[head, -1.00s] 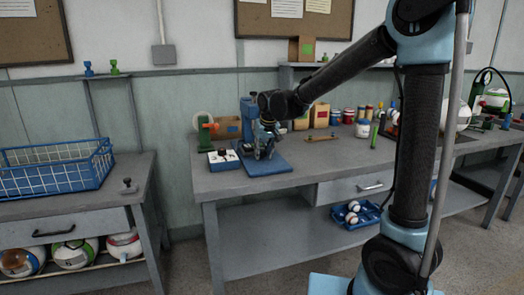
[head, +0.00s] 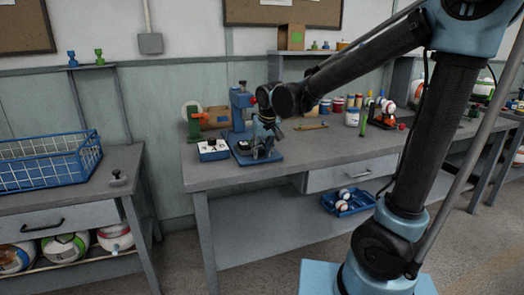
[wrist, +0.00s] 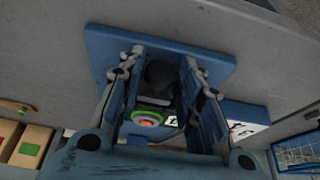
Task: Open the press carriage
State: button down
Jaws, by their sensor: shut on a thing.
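The blue press stands at the left end of the grey workbench. Its upright column (head: 240,106) shows in the head view, and its flat base plate (head: 272,158) extends forward. My gripper (head: 264,150) is low over the front part of the base plate, in front of the column. In the wrist view my gripper (wrist: 163,72) has its two fingers on either side of a dark rounded knob (wrist: 161,75) above the blue base plate (wrist: 215,70). The fingers are shut on this knob, which appears to belong to the press carriage. The carriage body is mostly hidden by my gripper.
A small blue-and-white box (head: 212,150) sits just left of the press, with a green tape dispenser (head: 193,125) behind it. Several jars (head: 352,116) stand farther right. A wire basket (head: 45,160) is on the left table. The bench front is clear.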

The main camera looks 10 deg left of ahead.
jog(key=c, duration=1.3)
grip_release()
jog(key=shift+w+d, duration=0.1)
jog(key=shift+r, duration=0.1)
jog(key=v, duration=1.1)
jog(key=shift+d+r, duration=0.1)
jog(key=shift+r, duration=0.25)
jog(key=shift+d, duration=0.1)
jog(key=s+d+f+m+h, duration=0.15)
jog(key=d+f, duration=0.25)
jog(key=d, duration=0.7)
jog(key=s+d+f+m, duration=0.2)
jog(key=d+f, duration=0.2)
jog(key=d, duration=0.7)
jog(key=s+d+f+m, duration=0.1)
jog(key=s+d+f, duration=0.3)
jog(key=s+d+f+g, duration=0.1)
jog(key=s+d+f, duration=0.3)
jog(key=d, duration=0.1)
jog(key=s+d+f+m+h, duration=0.1)
jog(key=s+d+f, duration=0.3)
jog(key=shift+d+f+m+g, duration=0.25)
jog(key=shift+f+m+g, duration=0.05)
jog(key=shift+f+m, duration=0.05)
